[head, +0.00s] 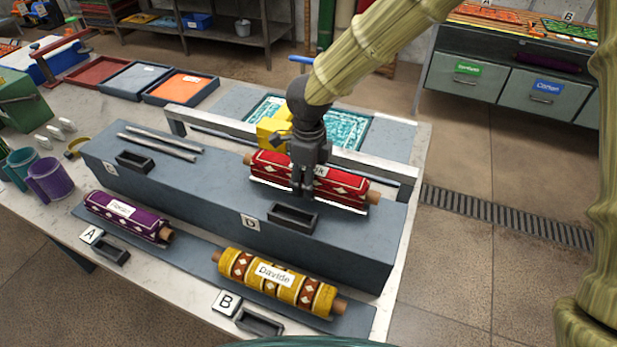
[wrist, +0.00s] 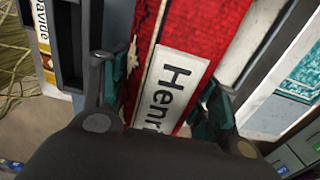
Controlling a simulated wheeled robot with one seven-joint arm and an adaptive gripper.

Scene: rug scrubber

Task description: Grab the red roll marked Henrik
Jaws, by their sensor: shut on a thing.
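The red roll (head: 338,188) with white diamond patterns and wooden ends sits on top of the grey raised block, at its right part behind the D label. In the wrist view the red roll (wrist: 190,42) carries a white label reading "Henr", the rest hidden by my gripper. My gripper (head: 303,186) points down over the middle of the roll. In the wrist view the fingers of my gripper (wrist: 168,100) lie on either side of the roll, shut on it. I cannot tell whether the roll is lifted off its rest.
A yellow roll marked Davide (head: 275,278) and a purple roll (head: 125,215) lie on the lower front step. A grey rail and a teal patterned rug (head: 345,130) are behind the block. Small black trays (head: 293,217) sit in front. Cups (head: 50,178) stand at left.

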